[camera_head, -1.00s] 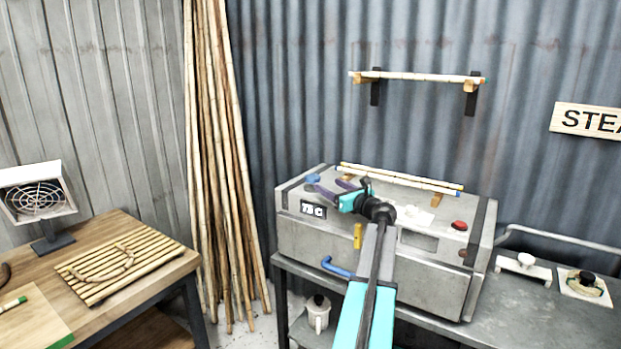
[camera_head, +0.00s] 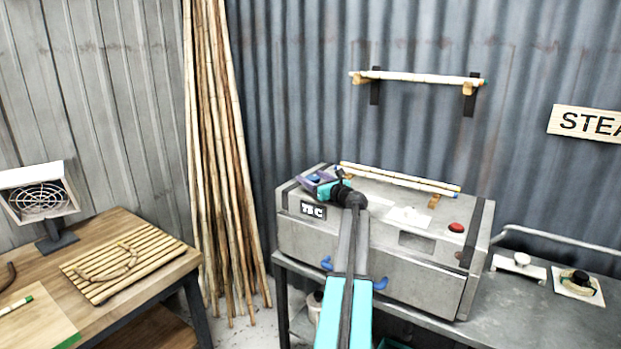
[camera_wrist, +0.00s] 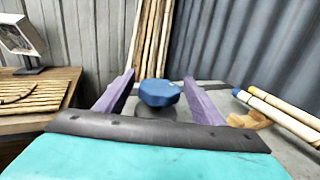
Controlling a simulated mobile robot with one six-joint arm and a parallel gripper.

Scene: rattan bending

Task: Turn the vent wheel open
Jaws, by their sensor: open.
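The vent wheel is a blue knob (camera_wrist: 159,92) on top of the grey steam box, at its left end. In the wrist view it sits between the two purple fingers of my gripper (camera_wrist: 160,90), a little beyond their tips or level with them; I cannot tell whether they touch it. My gripper (camera_head: 318,183) is open and reaches over the left end of the steam box (camera_head: 350,240) in the head view. There the knob (camera_head: 314,177) is partly hidden by the fingers.
Two bamboo poles (camera_head: 400,180) rest on wooden supports on the box top, right of my gripper. A red button (camera_head: 456,227) is at the box's front right. Tall rattan poles (camera_head: 222,150) lean behind the left table (camera_head: 140,230). A bamboo pole lies on the wall shelf (camera_head: 420,77).

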